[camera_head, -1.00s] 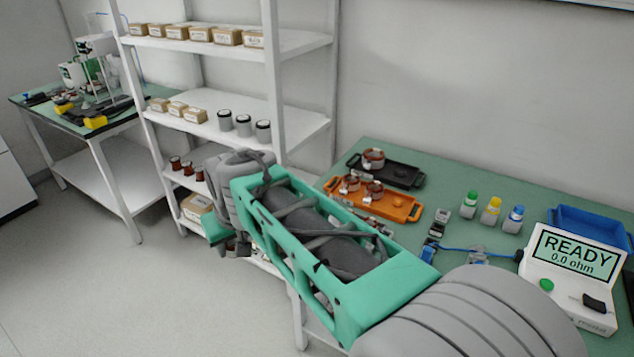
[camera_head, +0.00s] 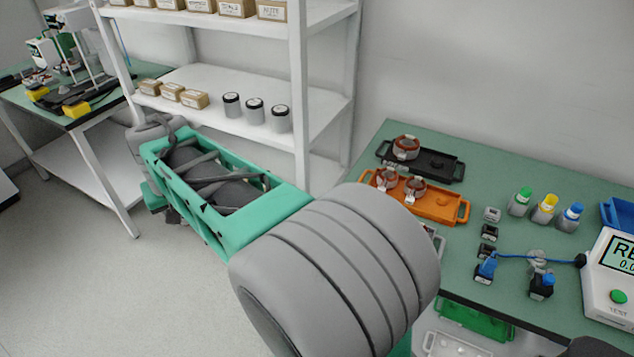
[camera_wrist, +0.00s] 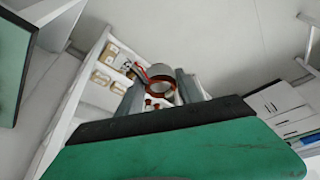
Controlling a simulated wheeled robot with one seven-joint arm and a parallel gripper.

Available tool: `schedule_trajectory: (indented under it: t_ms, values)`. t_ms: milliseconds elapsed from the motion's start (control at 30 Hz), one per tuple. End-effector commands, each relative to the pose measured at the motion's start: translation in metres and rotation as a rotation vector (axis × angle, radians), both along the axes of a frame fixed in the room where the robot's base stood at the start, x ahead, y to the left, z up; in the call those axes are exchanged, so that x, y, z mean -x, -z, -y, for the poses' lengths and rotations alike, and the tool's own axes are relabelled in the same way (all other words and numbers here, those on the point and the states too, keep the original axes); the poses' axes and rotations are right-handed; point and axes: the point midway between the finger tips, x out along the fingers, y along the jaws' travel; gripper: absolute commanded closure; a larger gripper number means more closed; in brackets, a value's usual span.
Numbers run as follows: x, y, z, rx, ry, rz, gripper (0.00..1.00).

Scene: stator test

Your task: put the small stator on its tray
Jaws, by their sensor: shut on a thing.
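In the wrist view, my gripper (camera_wrist: 160,84) is shut on a small stator (camera_wrist: 160,72), a pale ring with reddish-copper windings and coloured leads at its left. The stator is held between the fingertips, clear of any surface. In the head view, my arm hides most of the gripper, and I cannot make out the held stator. On the green bench, a black tray (camera_head: 440,165) bears one stator (camera_head: 405,148). An orange tray (camera_head: 440,207) in front of it bears two stators (camera_head: 387,179) (camera_head: 414,189) at its left. I cannot tell which tray is the small stator's.
A white shelf rack (camera_head: 225,118) with boxes and jars stands left of the bench. Bottles (camera_head: 545,207), blue-cabled connectors (camera_head: 486,267) and a tester (camera_head: 612,280) fill the bench's right side. A green tray (camera_head: 475,318) lies below the bench top. Another bench stands far left.

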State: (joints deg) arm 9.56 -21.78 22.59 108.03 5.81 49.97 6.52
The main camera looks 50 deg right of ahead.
Motion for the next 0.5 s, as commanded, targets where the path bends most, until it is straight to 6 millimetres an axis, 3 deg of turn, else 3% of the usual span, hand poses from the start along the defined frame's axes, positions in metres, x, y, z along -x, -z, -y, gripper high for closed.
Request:
schedule_trajectory:
  t_ms: [33, 167, 267, 400, 500]
  values:
    - [0.004, 0.003, 0.027, -0.003, 0.102, -0.006, 1.00]
    - [0.026, 0.010, 0.102, -0.009, 0.401, -0.014, 1.00]
    - [0.056, 0.017, 0.163, -0.011, 0.659, -0.018, 1.00]
    - [0.114, 0.026, 0.239, -0.009, 1.023, -0.017, 1.00]
    - [0.162, 0.032, 0.281, -0.002, 1.262, -0.014, 1.00]
